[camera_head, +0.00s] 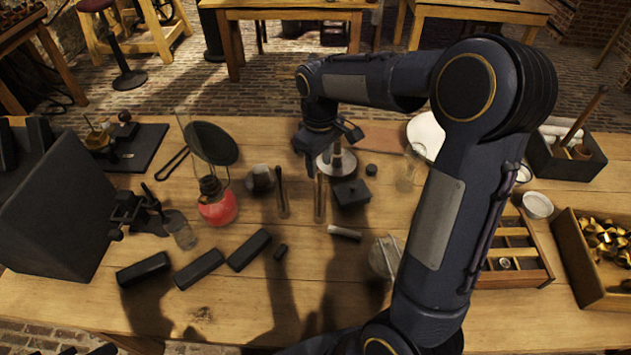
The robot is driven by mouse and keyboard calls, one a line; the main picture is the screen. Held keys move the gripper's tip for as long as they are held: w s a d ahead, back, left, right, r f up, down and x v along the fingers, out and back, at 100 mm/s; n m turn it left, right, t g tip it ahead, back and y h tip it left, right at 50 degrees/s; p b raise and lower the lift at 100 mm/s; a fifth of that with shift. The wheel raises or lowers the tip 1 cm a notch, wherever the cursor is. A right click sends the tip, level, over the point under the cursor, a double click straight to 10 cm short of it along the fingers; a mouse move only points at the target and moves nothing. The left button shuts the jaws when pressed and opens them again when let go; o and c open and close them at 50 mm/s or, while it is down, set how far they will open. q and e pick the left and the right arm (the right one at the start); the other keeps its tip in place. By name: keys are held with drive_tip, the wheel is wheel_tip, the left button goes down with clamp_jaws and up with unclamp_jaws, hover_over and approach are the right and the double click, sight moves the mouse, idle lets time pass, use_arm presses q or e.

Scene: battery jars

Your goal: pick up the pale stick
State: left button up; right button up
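A short pale stick (345,232) lies on the wooden table (222,312), near the middle and just right of two upright rods. My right gripper (325,152) is above the table, farther back than the pale stick and apart from it. Its fingers point down and look spread, with nothing seen held between them. My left gripper does not show.
Upright rods (282,195) and (320,198) stand between a red-filled flask (216,205) and a dark block (351,193). Black bars (199,268) lie at front left. A compartment tray (512,250) is at right. The front middle is clear.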

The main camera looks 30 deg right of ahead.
sight(320, 171)
drive_tip(key=shift+s+f, duration=0.25)
drive_tip(key=shift+f, duration=0.25)
wheel_tip(320, 171, down, 5)
drive_tip(key=shift+w+d+p, duration=0.1)
drive_tip(key=shift+w+p, duration=0.05)
drive_tip(key=shift+p, duration=0.35)
clamp_jaws()
